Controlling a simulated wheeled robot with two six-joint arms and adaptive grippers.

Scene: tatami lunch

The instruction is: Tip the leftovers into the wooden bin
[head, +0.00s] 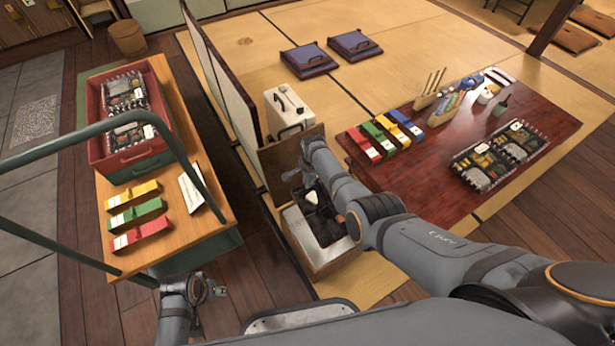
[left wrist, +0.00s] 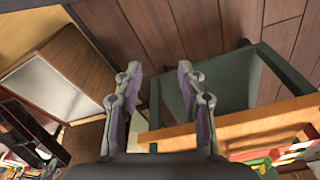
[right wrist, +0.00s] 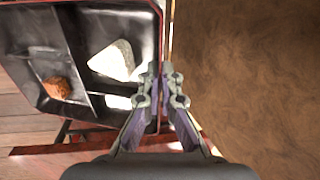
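The wooden bin (head: 322,270) stands open in the middle of the head view, with a pale metal lining and its wooden lid (head: 277,165) raised behind. It also shows in the left wrist view (left wrist: 82,55). A black compartment tray (right wrist: 85,108) is over the bin, tilted in the head view (head: 328,232). It holds a white piece (right wrist: 113,62), another white bit and a brown piece (right wrist: 57,88). My right gripper (right wrist: 166,72) is shut on the tray's rim, beside the lid. My left gripper (head: 218,292) is open and empty beside the cart; its fingers are apart in the left wrist view (left wrist: 159,75).
A cart (head: 185,130) at left carries a red crate (head: 158,108) with filled trays, and coloured boxes. A low table (head: 535,95) at right holds more boxes and trays. A white case (head: 288,112) stands behind the lid. Floor between cart and bin is clear.

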